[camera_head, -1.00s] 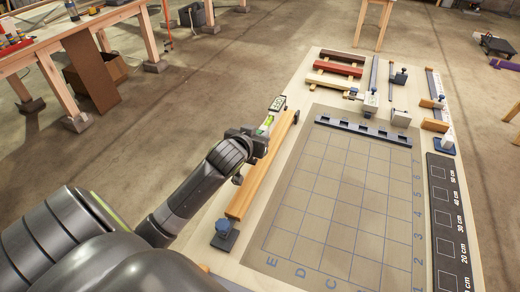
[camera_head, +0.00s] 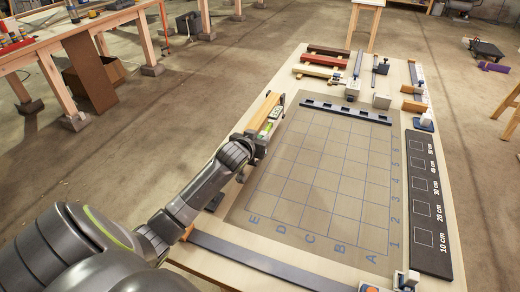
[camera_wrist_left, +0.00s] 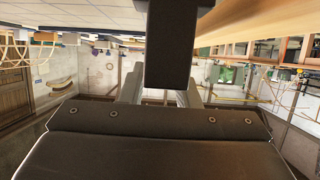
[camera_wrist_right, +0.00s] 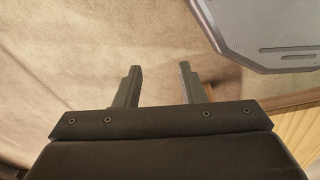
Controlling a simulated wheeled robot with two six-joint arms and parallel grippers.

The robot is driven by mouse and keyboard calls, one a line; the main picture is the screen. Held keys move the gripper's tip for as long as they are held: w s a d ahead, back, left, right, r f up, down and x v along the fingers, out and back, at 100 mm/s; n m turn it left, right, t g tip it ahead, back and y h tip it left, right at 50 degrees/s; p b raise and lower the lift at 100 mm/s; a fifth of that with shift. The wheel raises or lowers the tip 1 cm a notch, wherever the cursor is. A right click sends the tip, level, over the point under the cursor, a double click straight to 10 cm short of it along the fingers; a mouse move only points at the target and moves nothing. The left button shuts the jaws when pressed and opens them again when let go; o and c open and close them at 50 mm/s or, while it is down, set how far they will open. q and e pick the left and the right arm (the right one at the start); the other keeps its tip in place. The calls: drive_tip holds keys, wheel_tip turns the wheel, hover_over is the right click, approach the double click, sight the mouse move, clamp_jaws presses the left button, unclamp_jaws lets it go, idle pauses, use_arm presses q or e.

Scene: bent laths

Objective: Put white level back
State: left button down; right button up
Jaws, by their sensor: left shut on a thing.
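My left gripper (camera_head: 257,143) is over the left edge of the board, shut on a pale piece with a green patch, which looks like the white level (camera_head: 267,127). Most of it is hidden by the gripper. It lies close along a wooden lath (camera_head: 262,110), and I cannot tell whether they touch.
The board has a grid mat (camera_head: 325,170) with clear room. A dark slotted rail (camera_head: 345,112) lies at the mat's far edge. Coloured bars (camera_head: 322,62) lie behind it. A black length scale (camera_head: 428,205) is at the right. A long dark strip (camera_head: 260,262) crosses the near edge.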

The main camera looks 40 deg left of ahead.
use_arm(q)
drive_tip(key=shift+d+f, duration=0.1)
drive_tip(key=shift+f, duration=0.25)
wheel_tip(320, 180, down, 2)
drive_tip(key=shift+d+f, duration=0.1)
drive_tip(key=shift+f, duration=0.35)
use_arm(e)
drive_tip(key=shift+s+d+r, duration=0.1)
drive_tip(key=shift+s+d, duration=0.8)
drive_tip(key=shift+d, duration=0.1)
use_arm(q)
drive_tip(key=shift+f, duration=0.15)
